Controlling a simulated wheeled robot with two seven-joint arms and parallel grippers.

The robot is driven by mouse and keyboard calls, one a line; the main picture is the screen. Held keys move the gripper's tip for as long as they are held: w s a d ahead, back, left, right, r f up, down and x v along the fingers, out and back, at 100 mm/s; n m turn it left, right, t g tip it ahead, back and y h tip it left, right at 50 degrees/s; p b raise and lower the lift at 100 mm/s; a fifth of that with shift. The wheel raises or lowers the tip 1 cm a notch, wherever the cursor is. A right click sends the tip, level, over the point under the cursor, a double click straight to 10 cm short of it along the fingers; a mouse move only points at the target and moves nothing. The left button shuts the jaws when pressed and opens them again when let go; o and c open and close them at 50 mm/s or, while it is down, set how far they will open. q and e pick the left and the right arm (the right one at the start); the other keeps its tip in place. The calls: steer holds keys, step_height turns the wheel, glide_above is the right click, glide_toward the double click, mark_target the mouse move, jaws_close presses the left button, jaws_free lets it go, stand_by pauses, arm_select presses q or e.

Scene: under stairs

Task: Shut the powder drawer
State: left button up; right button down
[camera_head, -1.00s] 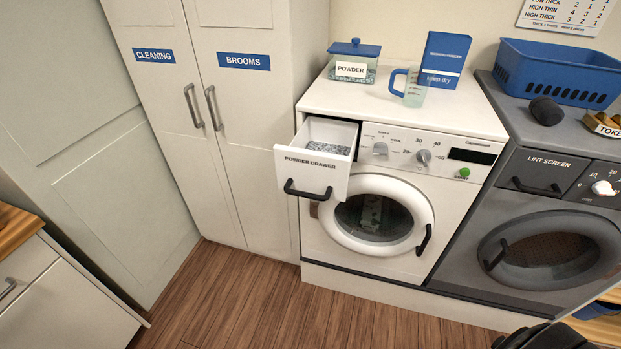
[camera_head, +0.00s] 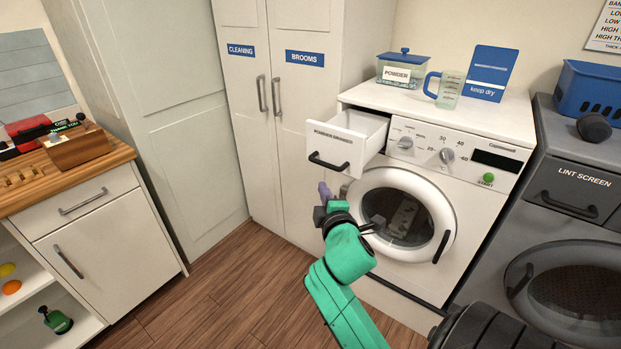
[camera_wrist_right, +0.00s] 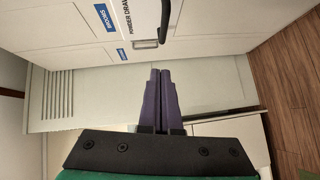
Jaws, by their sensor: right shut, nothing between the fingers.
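The powder drawer (camera_head: 345,143) is pulled out from the upper left of the white washing machine (camera_head: 430,235). Its white front carries a dark label and a black handle (camera_head: 328,161). My right gripper (camera_head: 324,190), with purple fingers, is below the drawer front, to the left of the washer's round door. It is shut and empty. In the right wrist view its fingertips (camera_wrist_right: 160,72) are together, pointing toward the drawer, whose label and black handle (camera_wrist_right: 165,22) show at the top. The fingers appear apart from the drawer. My left gripper is not in view.
Tall white cupboards (camera_head: 235,130) stand left of the washer. A powder box (camera_head: 403,72), a measuring jug (camera_head: 449,90) and a blue carton (camera_head: 489,74) stand on top. A grey dryer (camera_head: 577,200) is at right. Wooden floor (camera_head: 230,305) is clear at lower left.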

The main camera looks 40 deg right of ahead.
steer(key=p, duration=0.1)
glide_toward(320, 163)
steer(key=w+a, duration=0.1)
steer(key=a, duration=0.2)
steer(key=w+d, duration=0.1)
steer(key=w+d+p, duration=0.1)
steer(key=d, duration=0.1)
steer(key=w+d+f, duration=0.1)
steer(key=w+d, duration=0.1)
steer(key=shift+d, duration=0.35)
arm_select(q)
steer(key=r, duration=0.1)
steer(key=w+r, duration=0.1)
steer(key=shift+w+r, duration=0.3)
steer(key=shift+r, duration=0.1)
arm_select(e)
steer(key=shift+a, duration=0.1)
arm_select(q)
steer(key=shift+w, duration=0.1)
